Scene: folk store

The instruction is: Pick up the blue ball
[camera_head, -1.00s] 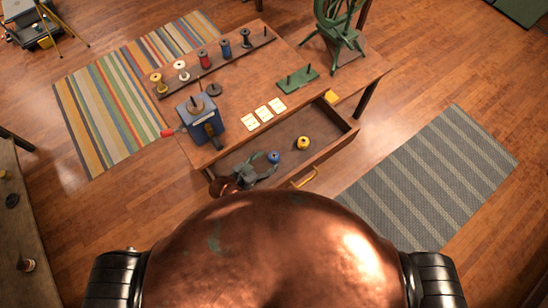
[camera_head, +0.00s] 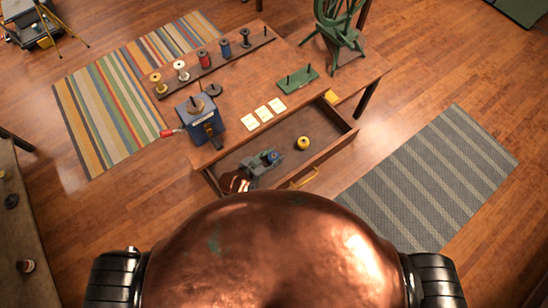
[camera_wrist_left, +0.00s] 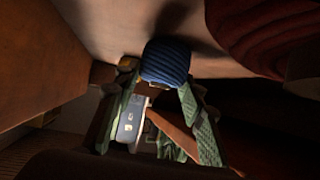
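The blue ball (camera_head: 274,155) is small and lies at the open drawer, left of the yellow ball. My left gripper (camera_head: 270,160) reaches over the drawer's front left part, with its fingers close around the blue ball. In the left wrist view the ribbed blue ball (camera_wrist_left: 167,61) is at the fingertips of the green-grey left gripper (camera_wrist_left: 160,84). The fingers narrow towards it. I cannot tell whether both press on it or whether it touches the drawer floor. My right gripper is not in view.
The open drawer (camera_head: 232,160) also holds a yellow ball (camera_head: 302,143). The wooden table (camera_head: 268,65) carries white cards (camera_head: 263,114), a blue box with a crank (camera_head: 193,118), a green rack (camera_head: 298,79) and several spools. A yellow handle (camera_head: 304,179) sits on the drawer front.

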